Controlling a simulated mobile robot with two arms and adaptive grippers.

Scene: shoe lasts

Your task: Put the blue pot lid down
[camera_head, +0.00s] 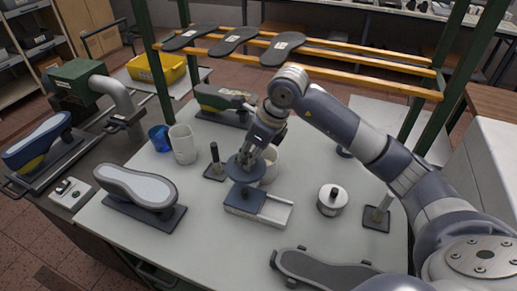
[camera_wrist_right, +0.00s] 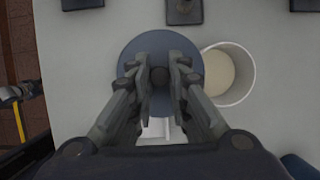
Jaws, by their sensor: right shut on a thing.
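The blue pot lid (camera_head: 245,170) is a dark blue round disc. My right gripper (camera_head: 252,152) is shut on its small knob and holds the lid roughly level. In the right wrist view the lid (camera_wrist_right: 133,62) shows below my fingertips (camera_wrist_right: 160,77), the knob between them. A white round pot (camera_head: 271,166), open at the top, stands close beside it; in the wrist view the lid overlaps the left edge of this pot (camera_wrist_right: 244,80). Whether the lid touches anything below is hard to tell. My left gripper does not show.
A grey-white tray with a dark block (camera_head: 275,212) lies just in front of the lid. A lidded pot (camera_head: 332,203), a black-handled stand (camera_head: 214,168), a white jar (camera_head: 183,145), a blue cup (camera_head: 159,138) and shoe lasts (camera_head: 140,188) stand around. Bare table lies at front left.

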